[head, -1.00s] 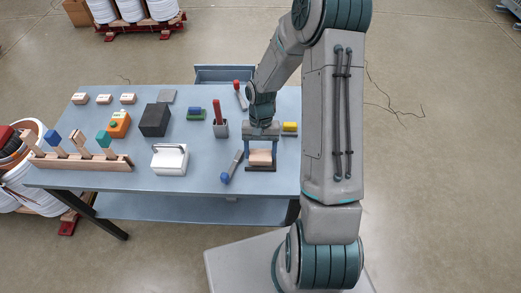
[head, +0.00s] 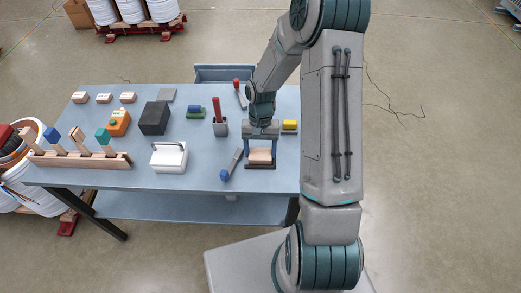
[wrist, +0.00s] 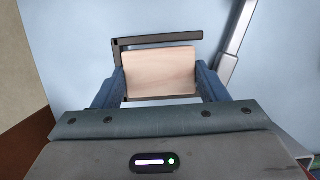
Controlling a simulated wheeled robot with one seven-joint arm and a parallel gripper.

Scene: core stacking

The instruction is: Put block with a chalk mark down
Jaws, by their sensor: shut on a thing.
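A pale wooden block (head: 260,155) is between the fingers of my gripper (head: 261,156), which is shut on it. It also shows in the wrist view (wrist: 160,72), with a blue finger against each side of it. No chalk mark can be made out on its visible faces. The block is over a dark rectangular frame (wrist: 158,41) on the table. The frame's dark edge also shows below the block in the head view (head: 260,167). I cannot tell whether the block touches the frame or table.
A white box (head: 169,158), a black cube (head: 154,119) and a wooden rack (head: 80,161) stand farther left.

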